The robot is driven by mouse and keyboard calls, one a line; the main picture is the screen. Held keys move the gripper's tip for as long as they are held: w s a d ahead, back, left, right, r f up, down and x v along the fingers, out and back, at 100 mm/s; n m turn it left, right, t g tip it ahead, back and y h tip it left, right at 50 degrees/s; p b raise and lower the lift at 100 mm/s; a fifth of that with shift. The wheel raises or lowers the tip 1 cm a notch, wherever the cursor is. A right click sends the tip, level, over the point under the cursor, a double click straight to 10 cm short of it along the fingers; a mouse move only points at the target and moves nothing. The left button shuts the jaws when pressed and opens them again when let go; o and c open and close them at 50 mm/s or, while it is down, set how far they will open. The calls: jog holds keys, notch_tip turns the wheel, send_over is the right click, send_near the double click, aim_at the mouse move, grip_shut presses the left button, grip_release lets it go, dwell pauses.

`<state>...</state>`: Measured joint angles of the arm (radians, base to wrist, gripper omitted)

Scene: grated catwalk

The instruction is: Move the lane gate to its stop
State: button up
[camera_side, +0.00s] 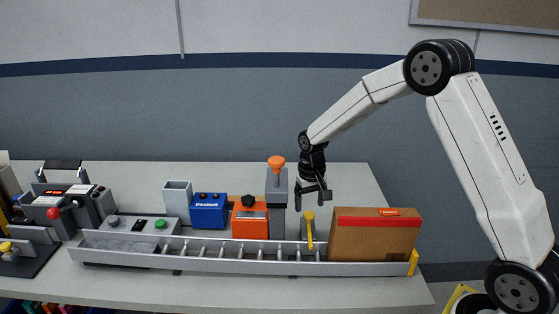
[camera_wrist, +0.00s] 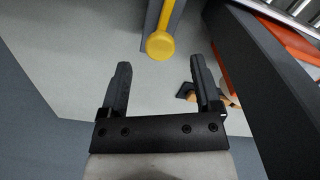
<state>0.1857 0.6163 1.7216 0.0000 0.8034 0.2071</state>
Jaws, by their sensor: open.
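The lane gate appears to be the yellow lever with a round knob (camera_side: 310,230), standing at the back edge of the roller lane (camera_side: 215,260), just left of the cardboard box. Its yellow knob (camera_wrist: 160,46) shows in the wrist view beyond my fingertips, near the midline between them. My gripper (camera_side: 315,197) is open and empty, pointing down above and slightly behind the lever. In the wrist view the open fingers (camera_wrist: 160,75) do not touch the knob. I cannot tell which part is the stop; a yellow end piece (camera_side: 413,262) sits at the lane's right end.
A cardboard box (camera_side: 372,238) stands right of the lever. A grey post with an orange knob (camera_side: 277,185) stands close on its left, with an orange box (camera_side: 248,220) and a blue box (camera_side: 208,212) further left. The bench behind the gripper on the right is clear.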

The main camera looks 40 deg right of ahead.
aim_at(309, 214)
jog(key=shift+f, duration=1.6)
jog(key=shift+c, duration=0.2)
